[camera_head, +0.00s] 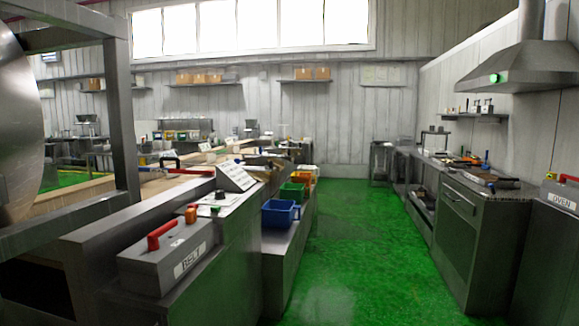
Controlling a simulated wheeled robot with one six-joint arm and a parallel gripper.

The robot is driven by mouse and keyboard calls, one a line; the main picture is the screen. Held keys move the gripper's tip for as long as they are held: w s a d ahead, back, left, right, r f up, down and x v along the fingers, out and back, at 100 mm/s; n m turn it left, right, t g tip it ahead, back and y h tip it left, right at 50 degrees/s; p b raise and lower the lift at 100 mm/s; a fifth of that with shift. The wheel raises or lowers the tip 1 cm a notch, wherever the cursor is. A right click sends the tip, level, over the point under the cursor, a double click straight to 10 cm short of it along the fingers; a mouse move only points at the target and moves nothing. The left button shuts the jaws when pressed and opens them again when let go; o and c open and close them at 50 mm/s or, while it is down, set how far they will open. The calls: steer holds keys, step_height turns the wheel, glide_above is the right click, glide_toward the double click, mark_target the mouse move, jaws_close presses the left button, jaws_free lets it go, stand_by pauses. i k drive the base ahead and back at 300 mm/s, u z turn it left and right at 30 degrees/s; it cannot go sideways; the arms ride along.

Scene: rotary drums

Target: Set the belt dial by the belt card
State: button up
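A grey box labelled BELT (165,262) with a red lever handle stands at the lower left, on the near end of a grey counter. Just behind it is a pale panel with a small dark knob (221,195) and a green spot; which way the knob points is too small to tell. An orange-red block (191,214) sits at the panel's near left edge. A tilted white card (236,177) with dark print stands behind the panel; its text is too small to read. My gripper is not in view.
A large steel drum (18,120) in a grey frame stands at the left. Blue (281,213), green (292,191) and orange bins sit on a low shelf beside the counter. A green floor aisle (355,240) is clear. An OVEN box (562,198) and a hood are at the right.

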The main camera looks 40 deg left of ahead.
mark_target(220, 194)
steer(key=i, duration=1.2)
steer(key=u, duration=1.05)
steer(key=i, duration=0.75)
steer(key=u, duration=1.15)
steer(key=i, duration=0.2)
steer(key=u, duration=0.1)
